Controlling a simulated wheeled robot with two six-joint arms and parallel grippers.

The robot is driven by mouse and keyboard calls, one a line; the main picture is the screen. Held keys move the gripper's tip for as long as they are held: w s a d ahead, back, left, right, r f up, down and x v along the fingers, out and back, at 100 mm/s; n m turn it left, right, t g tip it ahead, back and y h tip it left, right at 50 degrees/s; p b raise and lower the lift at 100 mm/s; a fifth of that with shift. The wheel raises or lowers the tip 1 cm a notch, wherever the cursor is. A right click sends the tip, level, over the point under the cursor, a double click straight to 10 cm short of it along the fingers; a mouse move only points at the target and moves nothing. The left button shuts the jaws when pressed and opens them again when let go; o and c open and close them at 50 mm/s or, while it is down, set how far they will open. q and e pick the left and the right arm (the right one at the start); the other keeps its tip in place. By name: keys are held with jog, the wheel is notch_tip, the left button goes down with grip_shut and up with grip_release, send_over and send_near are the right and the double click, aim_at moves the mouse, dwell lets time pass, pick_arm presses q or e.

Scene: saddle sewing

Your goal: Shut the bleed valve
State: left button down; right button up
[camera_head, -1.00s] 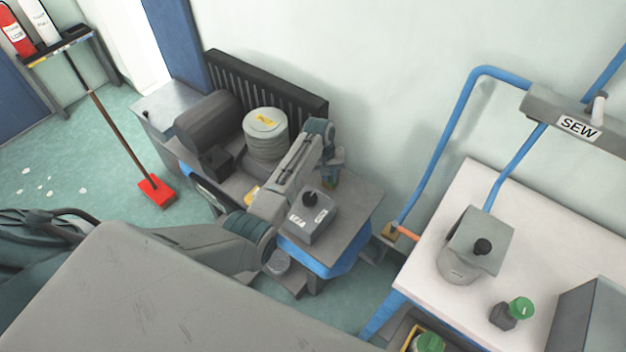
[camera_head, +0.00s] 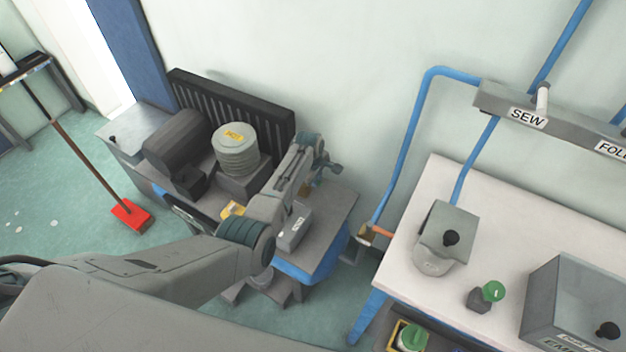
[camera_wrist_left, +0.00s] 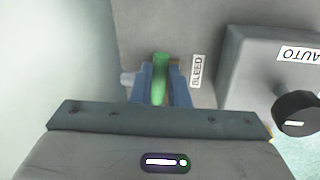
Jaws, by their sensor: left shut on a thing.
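The bleed valve shows in the left wrist view as a green handle (camera_wrist_left: 160,78) beside a printed BLEED label (camera_wrist_left: 197,71) on a grey surface. My left gripper (camera_wrist_left: 161,90) has its two blue fingers shut on the green handle, one on each side. The handle points roughly along the fingers, and its lower part is hidden between them. In the head view my left gripper (camera_head: 318,170) is at the wall-side edge of the grey compressor bench, and the handle cannot be made out there. My right gripper is not in view.
A grey box with a black knob (camera_wrist_left: 298,114) and an AUTO label stands close to the right of the valve. A ribbed cylinder (camera_head: 236,150) and a dark motor (camera_head: 180,145) stand left of my arm. A white table (camera_head: 400,250) is at right.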

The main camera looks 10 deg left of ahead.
pick_arm(q)
jog(key=shift+w+d+r+n, duration=0.1)
jog(key=shift+w+n, duration=0.25)
jog(key=shift+n, duration=0.25)
jog(key=shift+w, duration=0.1)
jog(key=c, duration=1.4)
grip_release()
jog(key=shift+r, duration=0.55)
jog(key=r, duration=0.3)
jog(key=s+r, duration=0.1)
jog(key=r, duration=0.2)
jog(key=s+r, duration=0.1)
jog(key=r, duration=0.2)
jog(key=shift+s+a+r+b, duration=0.1)
jog(key=shift+a+r+b, duration=0.1)
jog(key=shift+a+b, duration=0.1)
